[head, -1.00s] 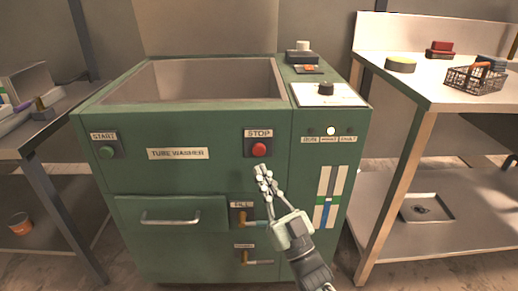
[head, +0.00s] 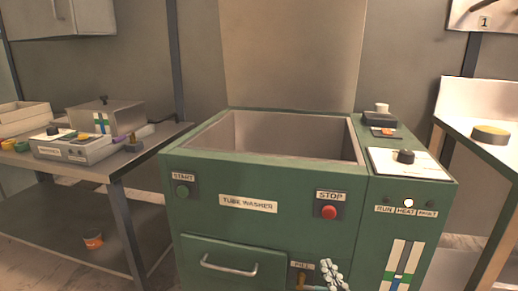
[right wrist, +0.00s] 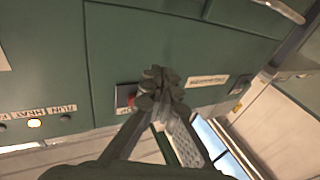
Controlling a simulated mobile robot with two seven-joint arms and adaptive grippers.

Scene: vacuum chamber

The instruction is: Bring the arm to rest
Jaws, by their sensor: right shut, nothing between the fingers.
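My right gripper (head: 332,272) shows at the bottom edge of the head view, in front of the green tube washer (head: 340,238), below its red STOP button (head: 329,212). Its fingers are shut with nothing between them. In the right wrist view the shut fingertips (right wrist: 160,88) stand before the washer's front, which shows upside down. There the STOP button (right wrist: 128,98) is partly hidden behind the fingers. I cannot tell the exact gap to the panel, and most of the arm is out of the head view. My left gripper is not in view.
The washer has an open basin (head: 285,138), a green START button (head: 183,191), a drawer handle (head: 228,266) and a lit lamp (head: 408,203) above HEAT. A left bench (head: 100,172) holds a grey device (head: 75,147). A right table (head: 480,128) holds a yellow-topped round item (head: 490,135).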

